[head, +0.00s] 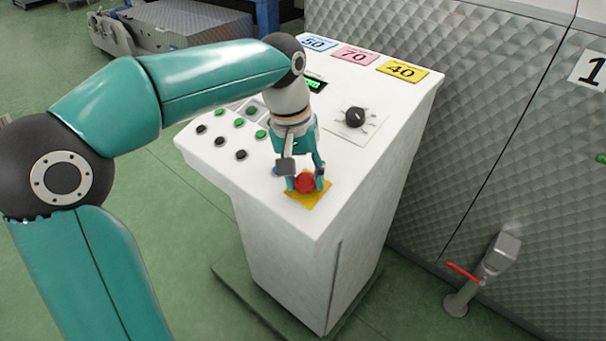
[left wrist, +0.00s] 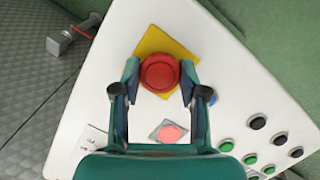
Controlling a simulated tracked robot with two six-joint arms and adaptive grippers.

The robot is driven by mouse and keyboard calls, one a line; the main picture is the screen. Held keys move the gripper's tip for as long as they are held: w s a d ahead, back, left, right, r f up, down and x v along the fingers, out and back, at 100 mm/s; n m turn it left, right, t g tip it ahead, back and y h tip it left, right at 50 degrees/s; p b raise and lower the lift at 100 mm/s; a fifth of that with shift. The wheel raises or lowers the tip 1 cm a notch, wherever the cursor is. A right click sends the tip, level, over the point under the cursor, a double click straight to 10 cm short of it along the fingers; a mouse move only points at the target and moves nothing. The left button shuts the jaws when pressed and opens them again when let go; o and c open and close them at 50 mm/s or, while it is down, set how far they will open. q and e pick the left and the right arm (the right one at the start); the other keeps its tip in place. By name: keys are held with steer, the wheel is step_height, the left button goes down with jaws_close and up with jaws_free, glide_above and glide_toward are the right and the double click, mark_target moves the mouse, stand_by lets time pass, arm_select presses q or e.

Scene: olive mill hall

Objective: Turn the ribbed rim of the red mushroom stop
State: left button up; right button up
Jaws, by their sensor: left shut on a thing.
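The red mushroom stop (head: 306,182) sits on a yellow square plate (head: 318,200) at the near corner of the white console top. In the left wrist view the red stop (left wrist: 160,73) shows as a round cap on the yellow plate (left wrist: 158,40). My left gripper (head: 305,181) reaches down from above, with one finger on each side of the cap. It also shows in the left wrist view (left wrist: 160,75), its fingertips shut on the rim of the stop. The ribs of the rim are too small to make out. My right gripper is in neither view.
The white console (head: 300,270) carries a black rotary knob (head: 355,117), several green and black buttons (head: 241,155) and cards marked 50, 70 and 40 (head: 403,71). A quilted metal wall (head: 450,120) stands to the right.

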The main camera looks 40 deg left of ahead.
arm_select(q)
steer(key=shift+r+m, duration=0.1)
steer(key=shift+m, duration=0.2)
steer(key=m+p, duration=0.1)
steer(key=m, duration=0.1)
steer(key=shift+m+y, duration=0.3)
steer(key=shift+y, duration=0.1)
steer(key=shift+d+m+y+p, duration=0.1)
steer(key=shift+m+y+p, duration=0.55)
steer(key=shift+m, duration=1.55)
steer(key=o, duration=1.1)
steer(key=shift+o, duration=0.2)
step_height(320, 180, up, 12)
steer(key=shift+s+d, duration=0.2)
steer(key=shift+s, duration=0.05)
